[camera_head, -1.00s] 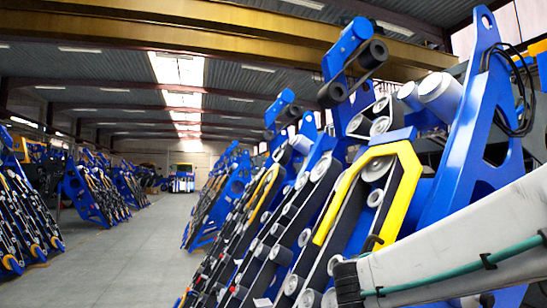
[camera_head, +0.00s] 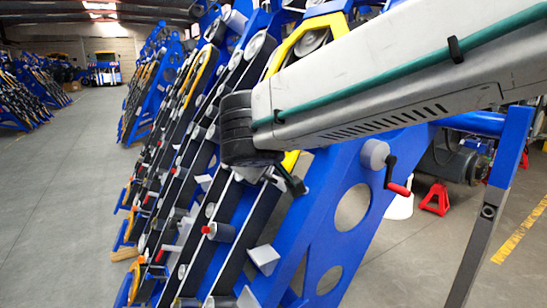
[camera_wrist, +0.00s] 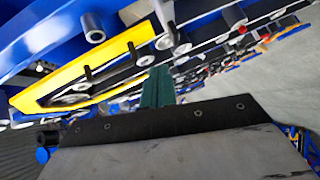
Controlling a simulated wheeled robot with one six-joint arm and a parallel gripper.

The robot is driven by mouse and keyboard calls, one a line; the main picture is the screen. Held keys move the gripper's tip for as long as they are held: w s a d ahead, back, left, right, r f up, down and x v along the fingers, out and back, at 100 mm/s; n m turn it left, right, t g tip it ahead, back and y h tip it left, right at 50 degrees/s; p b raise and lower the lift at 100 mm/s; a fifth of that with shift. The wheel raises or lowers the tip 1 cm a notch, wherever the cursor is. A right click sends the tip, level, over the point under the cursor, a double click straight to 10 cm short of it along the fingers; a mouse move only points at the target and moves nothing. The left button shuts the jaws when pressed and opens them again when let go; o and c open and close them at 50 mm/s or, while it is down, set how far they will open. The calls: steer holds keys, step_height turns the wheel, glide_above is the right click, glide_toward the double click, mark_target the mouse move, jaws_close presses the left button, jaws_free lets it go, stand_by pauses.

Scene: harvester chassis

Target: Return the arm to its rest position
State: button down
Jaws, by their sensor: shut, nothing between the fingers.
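My gripper (camera_wrist: 158,84) shows in the wrist view as narrow teal fingers held together beyond a black plate, with nothing between them. In the head view my arm (camera_head: 400,75), pale grey with a teal cable, reaches in from the upper right to a black ribbed joint near the middle. The gripper itself is not clear there. Behind the arm stands a slanted blue harvester chassis (camera_head: 345,245) with a yellow bracket (camera_head: 291,47), partly hidden by the arm. The bracket also shows at left in the wrist view (camera_wrist: 40,97). I cannot tell whether the arm touches the chassis.
More chassis stand in a row, their rollers (camera_head: 213,231) jutting out close below my arm. Grey floor (camera_head: 60,210) is clear at left.

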steer(key=s+d+f+m+g, duration=0.4)
steer(key=s+d+f+g, duration=0.1)
steer(key=s+d, duration=0.7)
steer(key=s+d+f+m+g+y, duration=0.1)
steer(key=s+d+f+m+g, duration=0.4)
steer(key=s+d, duration=0.6)
steer(key=s+f, duration=0.2)
steer(key=s, duration=0.2)
steer(key=shift+s+d+g+y, duration=0.3)
steer(key=shift+s+d, duration=0.05)
steer(key=shift+s, duration=0.05)
steer(key=shift+f, duration=0.1)
